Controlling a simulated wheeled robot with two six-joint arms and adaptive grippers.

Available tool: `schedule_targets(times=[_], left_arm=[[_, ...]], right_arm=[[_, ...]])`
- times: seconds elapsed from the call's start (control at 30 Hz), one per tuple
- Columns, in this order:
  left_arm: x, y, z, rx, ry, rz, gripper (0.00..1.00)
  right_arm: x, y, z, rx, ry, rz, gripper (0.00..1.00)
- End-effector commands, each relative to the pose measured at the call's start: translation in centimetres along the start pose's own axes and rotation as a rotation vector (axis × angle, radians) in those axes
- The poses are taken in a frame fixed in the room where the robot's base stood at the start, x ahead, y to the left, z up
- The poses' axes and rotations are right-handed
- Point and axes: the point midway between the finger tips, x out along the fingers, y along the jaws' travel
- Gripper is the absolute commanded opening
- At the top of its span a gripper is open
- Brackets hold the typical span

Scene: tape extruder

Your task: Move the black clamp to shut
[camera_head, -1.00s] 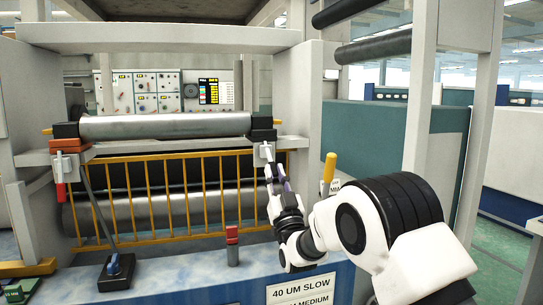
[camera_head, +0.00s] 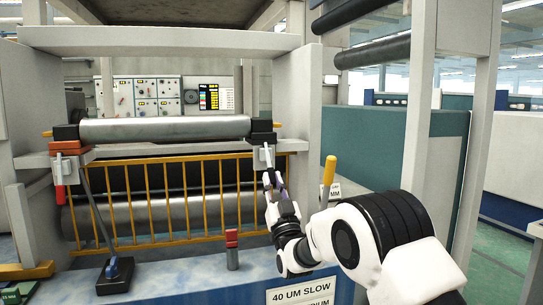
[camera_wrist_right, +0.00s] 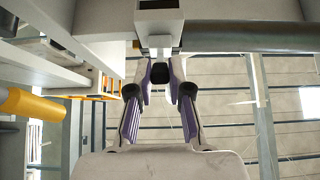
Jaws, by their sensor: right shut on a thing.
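The black clamp (camera_wrist_right: 157,74) shows in the right wrist view as a dark grip at the end of a pale lever, below a white block. It sits between the fingertips of my right gripper (camera_wrist_right: 160,82), which is shut on it. In the head view my right gripper (camera_head: 272,181) is just below the white clamp block (camera_head: 263,159) at the right end of the steel roller (camera_head: 165,129). The fingers largely hide the black grip there, and the lever appears to hang down. My left gripper is not in view.
A matching clamp with a red grip (camera_head: 60,197) hangs at the roller's left end. A yellow guard rail (camera_head: 165,199) stands below the roller. A yellow-handled lever (camera_head: 329,170) rises right of my gripper. A black-based lever (camera_head: 115,275) stands front left.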

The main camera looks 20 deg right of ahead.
Motion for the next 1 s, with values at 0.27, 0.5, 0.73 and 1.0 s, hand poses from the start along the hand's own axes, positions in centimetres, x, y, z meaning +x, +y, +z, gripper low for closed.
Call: schedule_targets(times=[0.27,0.5,0.73,1.0], left_arm=[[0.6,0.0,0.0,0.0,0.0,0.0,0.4],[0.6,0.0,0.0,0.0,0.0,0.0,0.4],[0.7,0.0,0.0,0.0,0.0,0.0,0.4],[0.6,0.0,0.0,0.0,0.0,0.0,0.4]], right_arm=[[0.5,0.0,1.9,0.0,-0.002,0.0,0.0],[0.6,0.0,2.1,0.0,-0.003,0.0,0.0],[0.9,0.0,2.5,0.0,-0.002,0.0,0.0],[1.0,0.0,2.5,0.0,-0.001,0.0,0.48]])
